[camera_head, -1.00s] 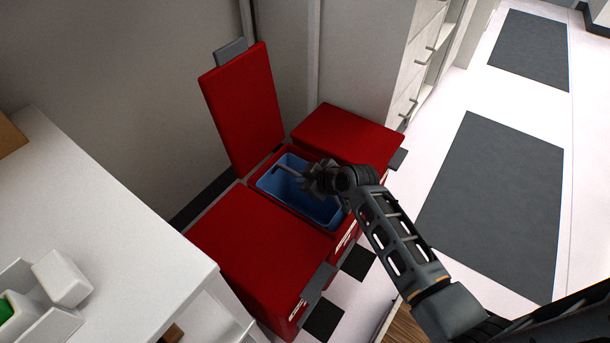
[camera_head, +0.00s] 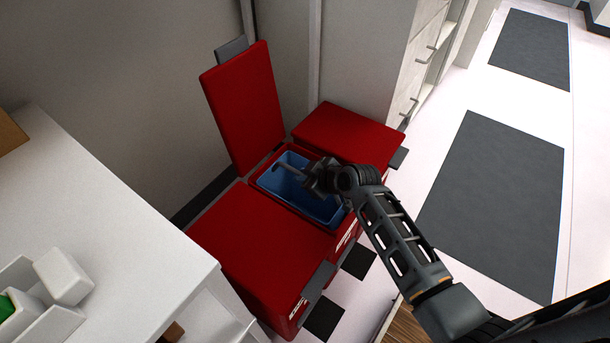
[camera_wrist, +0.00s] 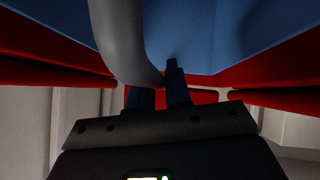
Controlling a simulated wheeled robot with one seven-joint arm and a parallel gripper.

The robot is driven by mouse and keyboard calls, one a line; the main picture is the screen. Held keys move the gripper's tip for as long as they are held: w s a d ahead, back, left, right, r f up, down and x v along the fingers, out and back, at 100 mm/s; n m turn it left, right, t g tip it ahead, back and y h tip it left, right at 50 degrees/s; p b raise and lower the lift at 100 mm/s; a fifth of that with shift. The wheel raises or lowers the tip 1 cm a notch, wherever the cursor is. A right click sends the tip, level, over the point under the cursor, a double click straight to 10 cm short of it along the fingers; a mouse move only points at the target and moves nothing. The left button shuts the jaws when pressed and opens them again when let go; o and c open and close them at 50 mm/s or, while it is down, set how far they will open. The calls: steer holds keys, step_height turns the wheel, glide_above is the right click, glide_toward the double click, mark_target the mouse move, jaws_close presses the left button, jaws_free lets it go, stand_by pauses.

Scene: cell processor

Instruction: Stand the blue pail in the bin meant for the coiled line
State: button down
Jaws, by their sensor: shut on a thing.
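The blue pail (camera_head: 324,209) is inside the middle red bin (camera_head: 344,234), whose lid (camera_head: 241,108) stands raised behind it. The pail looks upright, with its rim near the bin's top edge. Its base is hidden, so I cannot tell whether it touches the bin floor. My gripper (camera_head: 312,181) is over the pail's right side, shut on its grey handle. In the wrist view, the curved handle (camera_wrist: 120,45) runs to the fingers of my gripper (camera_wrist: 158,90), beside the pail's blue wall (camera_wrist: 235,35). The coiled line is not seen.
Red bins with closed lids stand on the left (camera_head: 258,235) and right (camera_head: 346,130) of the open bin. A white counter (camera_head: 110,215) is at left. A drawer cabinet (camera_head: 418,65) is behind the right bin. Floor with dark mats (camera_head: 495,205) is clear at right.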

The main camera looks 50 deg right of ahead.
steer(key=c, duration=1)
jaws_free()
steer(key=shift+g, duration=0.7)
steer(key=s+f, duration=0.1)
steer(key=f, duration=0.1)
steer(key=s+f, duration=0.1)
steer(key=f, duration=0.1)
steer(key=s+f, duration=0.2)
steer(key=shift+s+a+f, duration=0.1)
steer(key=shift+a, duration=0.1)
steer(key=shift+t, duration=0.7)
steer(key=shift+s+a+r+p, duration=0.1)
steer(key=shift+s+r+p, duration=0.35)
steer(key=shift+r, duration=1.4)
steer(key=shift+s+a+r+p, duration=0.15)
steer(key=shift+r+p, duration=0.55)
steer(key=shift+r, duration=1.1)
steer(key=shift+s+a+r+p, duration=0.1)
steer(key=shift+s+r+p, duration=0.4)
steer(key=shift+r, duration=1.35)
steer(key=shift+w, duration=0.2)
